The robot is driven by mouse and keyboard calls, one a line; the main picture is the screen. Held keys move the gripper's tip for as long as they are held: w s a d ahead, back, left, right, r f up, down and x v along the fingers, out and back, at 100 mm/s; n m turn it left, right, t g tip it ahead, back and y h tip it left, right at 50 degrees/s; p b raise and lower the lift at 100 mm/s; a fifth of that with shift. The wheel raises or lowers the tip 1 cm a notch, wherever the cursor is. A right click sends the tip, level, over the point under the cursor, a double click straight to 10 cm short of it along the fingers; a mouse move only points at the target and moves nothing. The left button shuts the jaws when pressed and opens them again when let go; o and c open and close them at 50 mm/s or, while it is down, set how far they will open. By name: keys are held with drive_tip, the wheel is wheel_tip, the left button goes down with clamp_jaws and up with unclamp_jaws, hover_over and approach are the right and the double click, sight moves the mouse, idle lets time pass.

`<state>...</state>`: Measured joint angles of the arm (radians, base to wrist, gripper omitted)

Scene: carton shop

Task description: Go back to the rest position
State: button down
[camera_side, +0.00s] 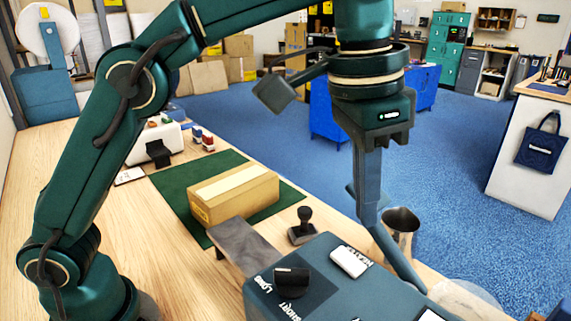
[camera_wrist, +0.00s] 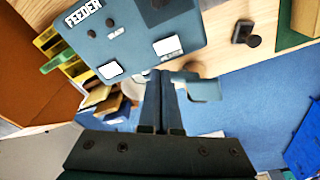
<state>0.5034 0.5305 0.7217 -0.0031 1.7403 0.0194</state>
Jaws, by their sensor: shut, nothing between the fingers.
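My gripper (camera_side: 368,222) hangs pointing down beside the blue-grey feeder box, near the table's right edge. Its fingers are together with nothing between them. In the wrist view my gripper (camera_wrist: 161,74) also shows shut and empty, its tips over the edge of the feeder box. The feeder box (camera_side: 262,291) has a black switch, white buttons and the words LONG and SHORT. It shows in the wrist view too, as a panel (camera_wrist: 135,45) labelled FEEDER.
A closed cardboard carton (camera_side: 235,193) lies on a green mat (camera_side: 172,184). A black stamp (camera_side: 302,227) stands between carton and feeder. Blue floor (camera_side: 445,150) lies open beyond the table.

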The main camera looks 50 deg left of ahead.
drive_tip(key=s+a+r+n+t, duration=0.1)
drive_tip(key=s+a+r+n, duration=0.15)
drive_tip(key=a, duration=0.35)
drive_tip(key=s+a+r+n+t, duration=0.1)
drive_tip(key=s+a+r+t, duration=0.15)
drive_tip(key=a, duration=0.35)
drive_tip(key=s+a+f+n, duration=0.2)
drive_tip(key=s+a+f, duration=0.2)
drive_tip(key=s+f, duration=0.3)
wheel_tip(320, 180, down, 6)
drive_tip(key=shift+s+r+y, duration=0.25)
drive_tip(key=shift+y, duration=0.15)
drive_tip(key=shift+n+t, duration=0.25)
